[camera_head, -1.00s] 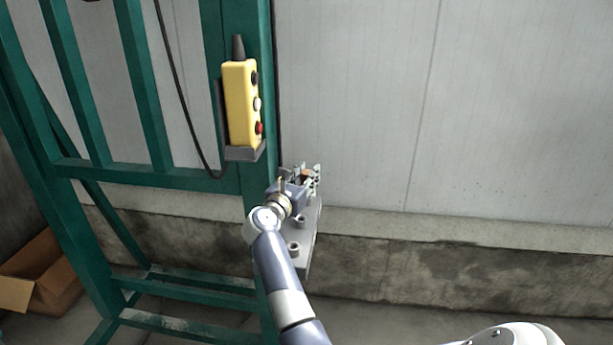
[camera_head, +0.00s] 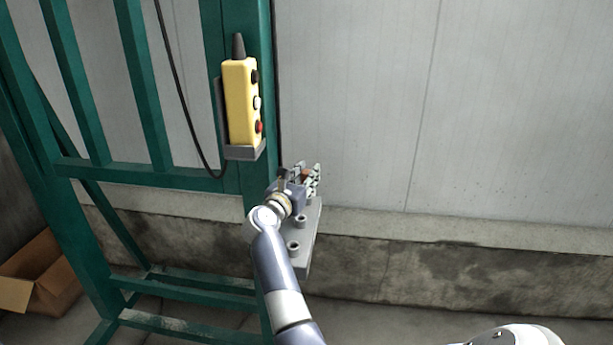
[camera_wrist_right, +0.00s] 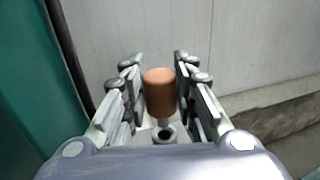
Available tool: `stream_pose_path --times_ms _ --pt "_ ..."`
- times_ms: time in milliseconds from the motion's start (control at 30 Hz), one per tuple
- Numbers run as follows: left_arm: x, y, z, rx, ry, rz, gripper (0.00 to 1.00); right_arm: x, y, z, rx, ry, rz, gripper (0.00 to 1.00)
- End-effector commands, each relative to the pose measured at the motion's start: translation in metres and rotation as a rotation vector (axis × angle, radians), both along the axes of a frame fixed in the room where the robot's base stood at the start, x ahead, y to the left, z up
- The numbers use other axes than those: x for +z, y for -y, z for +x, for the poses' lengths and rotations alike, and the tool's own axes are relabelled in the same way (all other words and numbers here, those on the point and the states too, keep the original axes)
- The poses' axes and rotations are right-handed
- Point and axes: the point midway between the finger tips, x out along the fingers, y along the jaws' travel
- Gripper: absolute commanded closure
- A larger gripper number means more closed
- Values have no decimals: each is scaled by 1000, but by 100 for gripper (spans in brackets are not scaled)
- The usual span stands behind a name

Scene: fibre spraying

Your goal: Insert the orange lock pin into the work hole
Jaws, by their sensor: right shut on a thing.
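The orange lock pin (camera_wrist_right: 159,92) stands between the fingers of my right gripper (camera_wrist_right: 162,95) in the right wrist view. In the head view my right gripper (camera_head: 309,180) is shut on the pin, of which only a small orange bit (camera_head: 306,174) shows. A grey plate (camera_head: 307,258) lies under the gripper and bears raised round sockets (camera_head: 293,246). In the wrist view a ring-shaped socket with a dark hole (camera_wrist_right: 165,133) shows just below the pin, nearer the wrist. The pin's lower end is hard to make out. My left gripper is out of view.
A green steel frame (camera_head: 133,178) stands at the left, close to the gripper. A yellow control box (camera_head: 241,100) with a hanging cable is mounted on its post above the gripper. A cardboard box (camera_head: 55,275) lies at lower left. The right side before the pale wall is clear.

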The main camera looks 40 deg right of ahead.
Motion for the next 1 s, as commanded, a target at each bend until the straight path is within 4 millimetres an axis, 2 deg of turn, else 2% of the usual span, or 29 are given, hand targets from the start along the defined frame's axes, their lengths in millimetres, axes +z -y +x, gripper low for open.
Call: stream_pose_path --times_ms 700,1000 --pt "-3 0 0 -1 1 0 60 0 0 0 0 0 0 98" --pt "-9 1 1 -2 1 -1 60 -7 0 0 0 0 0 98"
